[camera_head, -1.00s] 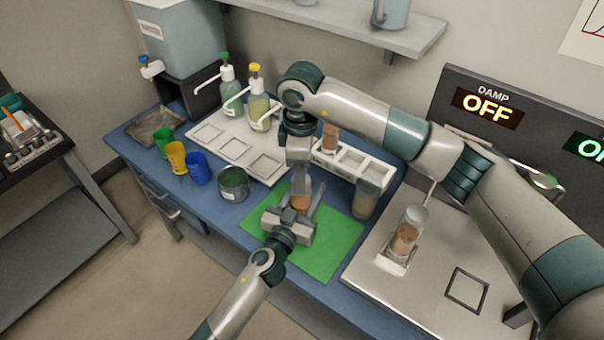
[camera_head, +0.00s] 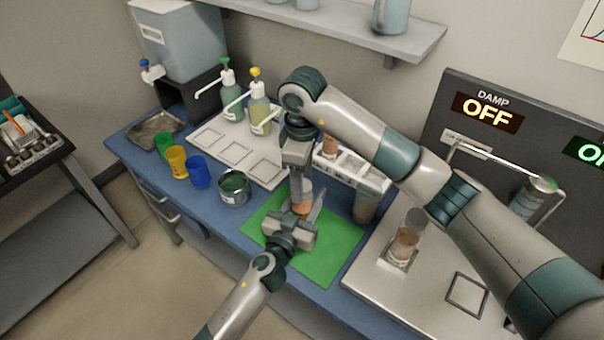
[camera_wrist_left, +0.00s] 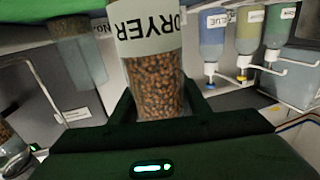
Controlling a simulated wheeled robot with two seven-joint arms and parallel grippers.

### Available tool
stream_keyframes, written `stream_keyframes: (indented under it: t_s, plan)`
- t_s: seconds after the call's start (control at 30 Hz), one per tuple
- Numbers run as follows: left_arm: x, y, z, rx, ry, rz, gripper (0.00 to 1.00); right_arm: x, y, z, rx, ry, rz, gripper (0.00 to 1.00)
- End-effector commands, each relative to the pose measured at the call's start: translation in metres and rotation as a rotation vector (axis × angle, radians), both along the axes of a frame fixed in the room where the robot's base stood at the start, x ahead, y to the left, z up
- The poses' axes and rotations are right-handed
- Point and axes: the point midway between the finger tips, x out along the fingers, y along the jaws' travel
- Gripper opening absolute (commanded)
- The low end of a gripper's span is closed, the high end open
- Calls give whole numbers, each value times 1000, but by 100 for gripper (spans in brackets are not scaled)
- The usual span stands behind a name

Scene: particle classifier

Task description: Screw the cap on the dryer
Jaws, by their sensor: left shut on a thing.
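The dryer (camera_head: 302,208), a clear jar of brown beads, stands upright over the green mat (camera_head: 341,246) in the head view. My left gripper (camera_head: 302,213) is shut around it from the near side. The left wrist view shows the jar (camera_wrist_left: 155,85) and its white DRYER label close up between the left fingers. My right gripper (camera_head: 300,185) points straight down at the jar's top. Its fingertips and the cap are hidden or too small to make out, so I cannot tell whether cap and jar touch.
A white rack (camera_head: 372,170) with jars stands just behind the mat, close to the right gripper. Several coloured cups (camera_head: 198,171) and a green-filled tin (camera_head: 234,188) are to the left. Another bead jar (camera_head: 407,236) stands on the machine at right.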

Motion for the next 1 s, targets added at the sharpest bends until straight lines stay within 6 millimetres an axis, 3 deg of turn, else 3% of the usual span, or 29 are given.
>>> stream_keyframes:
  t_s: [0.17, 0.37, 0.77, 1.0]
  plan:
    - [-1, 0, -2, -1, 4, 0, 0, 1, 8, -3, 13, -9, 66, 51]
    - [-1, 0, -2, -1, 4, 0, 0, 4, 29, -8, 56, -33, 270, 51]
    - [0, 0, -2, 0, 2, 0, 0, 6, 52, 27, 183, -77, 911, 51]
    - [0, 0, -1, 0, 2, 0, 0, 4, 45, 33, 144, -99, 1294, 51]
